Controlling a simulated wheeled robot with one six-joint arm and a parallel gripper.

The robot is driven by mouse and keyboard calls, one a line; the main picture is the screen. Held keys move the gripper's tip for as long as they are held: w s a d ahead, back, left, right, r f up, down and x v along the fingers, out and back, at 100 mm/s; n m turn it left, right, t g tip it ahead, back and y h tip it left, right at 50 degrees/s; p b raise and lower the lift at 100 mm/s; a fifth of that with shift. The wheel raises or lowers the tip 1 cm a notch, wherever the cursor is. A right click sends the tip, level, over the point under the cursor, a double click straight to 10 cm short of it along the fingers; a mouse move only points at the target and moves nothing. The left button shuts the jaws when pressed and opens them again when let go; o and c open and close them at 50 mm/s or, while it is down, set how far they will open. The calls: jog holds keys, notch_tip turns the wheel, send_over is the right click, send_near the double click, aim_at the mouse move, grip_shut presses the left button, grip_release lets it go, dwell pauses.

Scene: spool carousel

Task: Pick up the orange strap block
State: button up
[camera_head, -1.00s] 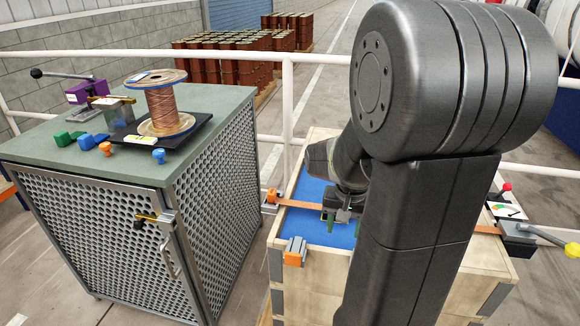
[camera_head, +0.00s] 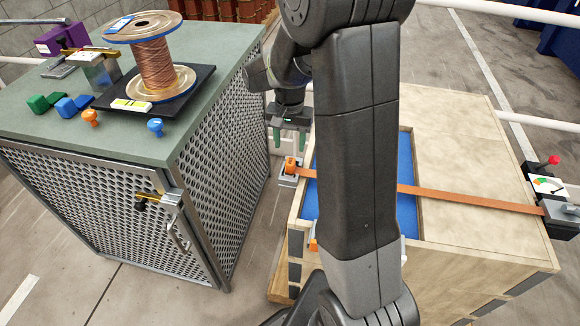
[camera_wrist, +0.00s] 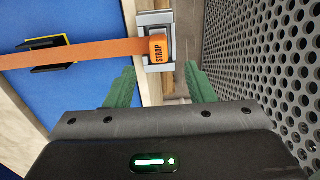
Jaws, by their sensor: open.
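The orange strap block (camera_head: 291,166) sits in a grey metal bracket (camera_head: 288,181) on the left edge of the wooden crate (camera_head: 455,130). In the wrist view the block (camera_wrist: 158,48) carries the word STRAP and joins the orange strap (camera_wrist: 105,50). My gripper (camera_head: 289,140) is above the block and a little behind it in the head view. Its green fingers are apart and empty. In the wrist view my gripper (camera_wrist: 161,85) has one finger on each side below the bracket, and the block lies ahead between them.
The strap crosses the crate's blue-lined opening (camera_head: 406,190) to a dark ratchet unit (camera_head: 560,215) at the right edge. A perforated metal cabinet (camera_head: 225,150) stands close left of my gripper, bearing a wire spool (camera_head: 155,65). A white rail (camera_head: 530,120) runs behind the crate.

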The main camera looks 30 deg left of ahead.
aim_at(290, 161)
notch_tip(290, 161, down, 8)
jog(key=shift+w, duration=0.1)
grip_shut()
dwell(0.5)
